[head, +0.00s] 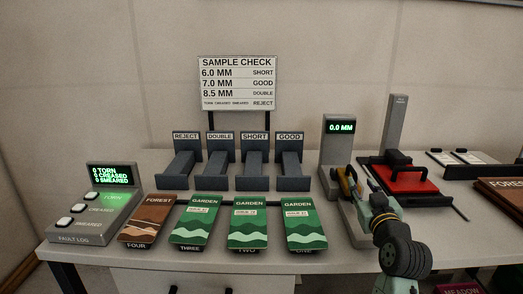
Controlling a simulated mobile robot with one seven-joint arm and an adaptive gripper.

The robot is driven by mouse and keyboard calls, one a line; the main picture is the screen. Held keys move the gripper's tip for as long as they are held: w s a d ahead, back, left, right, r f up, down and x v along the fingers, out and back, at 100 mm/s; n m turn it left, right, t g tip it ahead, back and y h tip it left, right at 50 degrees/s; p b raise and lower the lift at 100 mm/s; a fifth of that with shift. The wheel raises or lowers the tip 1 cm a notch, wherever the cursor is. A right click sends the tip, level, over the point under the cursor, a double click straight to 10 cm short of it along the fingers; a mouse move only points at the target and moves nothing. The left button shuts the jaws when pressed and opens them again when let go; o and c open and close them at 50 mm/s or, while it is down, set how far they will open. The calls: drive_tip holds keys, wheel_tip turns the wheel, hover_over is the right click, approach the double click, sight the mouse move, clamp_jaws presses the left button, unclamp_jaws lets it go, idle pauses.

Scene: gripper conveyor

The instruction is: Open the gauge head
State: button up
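The thickness gauge (337,152) is a grey upright post on a base at the right of the middle, and its lit display (341,127) reads 0.0 MM. My gripper (350,186) is at the front of the gauge, right by its lower part where the measuring head would be. Yellow and dark parts show there, and I cannot tell which belong to the gauge head and which to my fingers. My arm reaches up to it from the lower right and hides part of the gauge base. Whether the head is raised or lowered is too small to tell.
Green GARDEN packets (248,222) and a brown FOREST packet (148,220) lie along the front. Behind them stand chutes marked REJECT, DOUBLE, SHORT and GOOD (289,165). A FAULT LOG panel (93,215) is at left. A red plate device (398,180) stands close right of my gripper.

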drive_tip(key=a+r+n+t+y, duration=0.1)
drive_tip(key=a+r, duration=0.5)
drive_tip(key=a, duration=0.7)
drive_tip(key=s+a+r+n+t+y, duration=0.1)
drive_tip(key=a+r+n+y, duration=0.2)
drive_tip(key=a, duration=1)
wheel_tip(320, 180, up, 3)
drive_tip(key=y+p, duration=0.1)
drive_tip(key=y, duration=0.2)
drive_tip(key=shift+a+r+t, duration=0.15)
drive_tip(key=shift+a+t, duration=0.05)
drive_tip(key=shift+t, duration=0.2)
